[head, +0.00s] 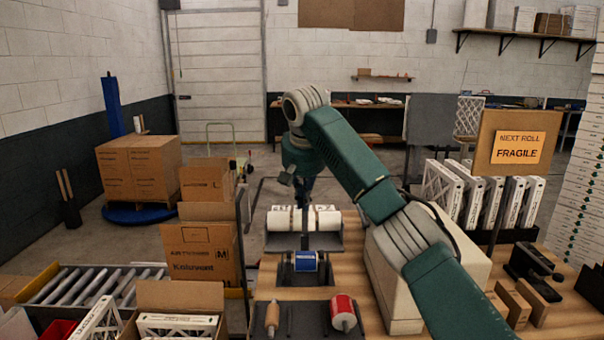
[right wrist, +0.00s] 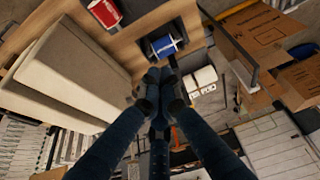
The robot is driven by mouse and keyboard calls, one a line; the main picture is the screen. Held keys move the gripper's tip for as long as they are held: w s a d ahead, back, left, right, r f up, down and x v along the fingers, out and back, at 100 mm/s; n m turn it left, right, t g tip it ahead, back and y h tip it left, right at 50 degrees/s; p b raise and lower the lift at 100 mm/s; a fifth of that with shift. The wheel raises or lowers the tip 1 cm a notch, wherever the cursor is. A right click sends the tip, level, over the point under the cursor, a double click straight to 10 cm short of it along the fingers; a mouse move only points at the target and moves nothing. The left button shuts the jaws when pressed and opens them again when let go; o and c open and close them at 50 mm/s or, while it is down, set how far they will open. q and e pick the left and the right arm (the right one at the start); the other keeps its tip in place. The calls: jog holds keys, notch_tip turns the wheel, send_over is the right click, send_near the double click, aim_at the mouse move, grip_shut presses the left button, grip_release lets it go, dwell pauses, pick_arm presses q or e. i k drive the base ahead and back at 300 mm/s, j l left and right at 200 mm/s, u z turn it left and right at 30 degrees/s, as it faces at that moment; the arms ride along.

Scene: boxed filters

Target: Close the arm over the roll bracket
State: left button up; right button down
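A blue roll (head: 306,262) sits in a black roll bracket (head: 287,276) on the wooden bench. The blue roll (right wrist: 164,45) also shows in the right wrist view, beyond my fingertips. A narrow dark upright piece (head: 304,238) stands behind the roll, below my gripper; it looks like the bracket's raised arm, but I cannot tell for sure. My right gripper (head: 304,204) hangs above and behind the bracket, in front of the white rolls. In the right wrist view its fingers (right wrist: 159,78) are together, with nothing clearly held; contact with the dark piece is unclear. My left gripper is out of view.
White rolls (head: 326,219) lie on a black stand behind the bracket. A red roll (head: 342,310) and a cylinder with a brown end (head: 272,316) are nearer. A large beige box (head: 392,280) stands close on the right. Cartons (head: 200,255) and a roller conveyor (head: 95,287) are left.

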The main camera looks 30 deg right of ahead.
aim_at(304, 213)
jog(key=i+l, duration=0.85)
jog(key=i, duration=0.05)
